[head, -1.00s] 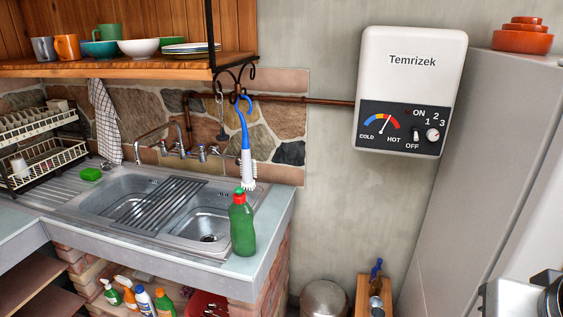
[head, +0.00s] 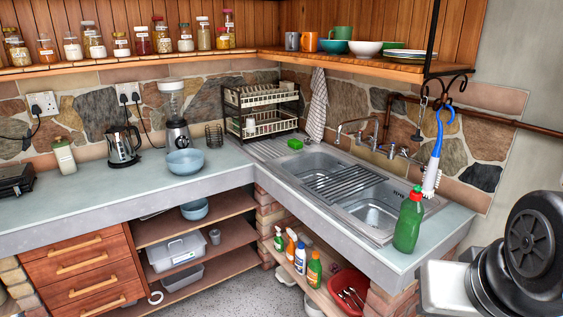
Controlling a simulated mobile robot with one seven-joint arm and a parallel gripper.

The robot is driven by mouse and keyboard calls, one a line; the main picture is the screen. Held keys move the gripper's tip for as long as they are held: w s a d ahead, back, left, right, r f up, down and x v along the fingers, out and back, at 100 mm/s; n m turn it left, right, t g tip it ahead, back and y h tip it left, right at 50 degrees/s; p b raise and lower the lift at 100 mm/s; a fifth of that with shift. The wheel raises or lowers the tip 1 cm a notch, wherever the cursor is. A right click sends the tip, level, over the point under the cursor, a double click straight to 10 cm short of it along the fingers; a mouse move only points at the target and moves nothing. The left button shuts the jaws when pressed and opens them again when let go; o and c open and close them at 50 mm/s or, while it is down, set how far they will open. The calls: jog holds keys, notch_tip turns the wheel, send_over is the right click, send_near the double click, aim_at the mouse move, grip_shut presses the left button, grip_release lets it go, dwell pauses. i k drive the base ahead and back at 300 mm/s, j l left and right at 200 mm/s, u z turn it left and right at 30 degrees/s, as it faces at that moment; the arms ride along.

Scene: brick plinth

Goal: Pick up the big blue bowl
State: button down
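A light blue bowl (head: 184,162) stands upright on the left counter in the head view, in front of the blender. A second light blue bowl (head: 194,209) is on the open shelf below that counter. The counter bowl looks the larger of the two. A smaller teal bowl (head: 336,46) is on the wooden wall shelf. Part of my arm shows at the lower right, well apart from the bowls. My gripper's fingers are not in view.
A kettle (head: 122,147), blender (head: 176,118) and dish rack (head: 262,108) stand along the back of the counter. A green bottle (head: 409,222) stands by the sink (head: 366,214). The counter (head: 110,188) is clear in front of the bowl. Grey floor (head: 240,285) lies below.

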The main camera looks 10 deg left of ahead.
aim_at(183, 162)
jog(key=u, duration=1.3)
jog(key=i+u, duration=0.2)
jog(key=i, duration=3.1)
jog(key=l, duration=0.1)
